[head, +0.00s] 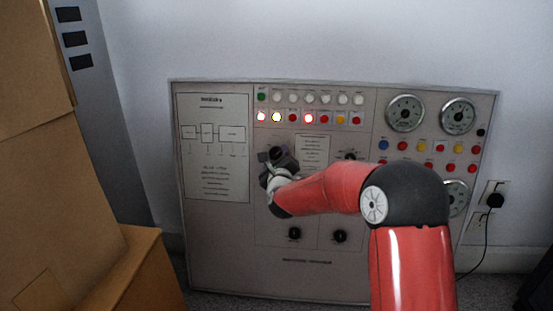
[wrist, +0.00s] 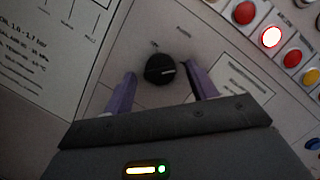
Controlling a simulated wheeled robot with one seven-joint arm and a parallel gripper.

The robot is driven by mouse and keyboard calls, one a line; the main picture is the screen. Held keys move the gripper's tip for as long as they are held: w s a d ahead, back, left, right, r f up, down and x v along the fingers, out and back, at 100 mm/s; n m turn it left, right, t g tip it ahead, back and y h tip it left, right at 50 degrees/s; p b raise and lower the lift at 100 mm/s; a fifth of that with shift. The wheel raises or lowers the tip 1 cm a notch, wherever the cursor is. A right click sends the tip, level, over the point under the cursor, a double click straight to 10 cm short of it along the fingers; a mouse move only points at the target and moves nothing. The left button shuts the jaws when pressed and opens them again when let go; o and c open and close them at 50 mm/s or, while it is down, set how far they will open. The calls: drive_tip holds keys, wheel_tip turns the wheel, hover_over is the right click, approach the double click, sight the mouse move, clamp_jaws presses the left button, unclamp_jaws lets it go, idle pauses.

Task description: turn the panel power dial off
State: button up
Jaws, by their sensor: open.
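The panel (head: 222,240) is a grey board standing against the wall. A black round dial (wrist: 160,69) with a white pointer line shows in the wrist view; the line points to the right in that picture. Small labels beside it are too blurred to read. My gripper (wrist: 159,72) is open, with one purple finger on each side of the dial; I cannot tell whether either touches it. In the head view my gripper (head: 272,164) is at the panel's upper middle-left, right of the printed diagram sheet, and largely hides the dial there.
Other black knobs sit right of my gripper (head: 350,155) and below it (head: 295,234). Rows of coloured lamps (head: 308,118), some lit, run above. Round gauges (head: 405,113) are at the right. Cardboard boxes (head: 60,170) stand at the left; a wall plug (head: 495,200) is at the right.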

drive_tip(key=shift+c, duration=0.3)
drive_tip(key=c, duration=0.9)
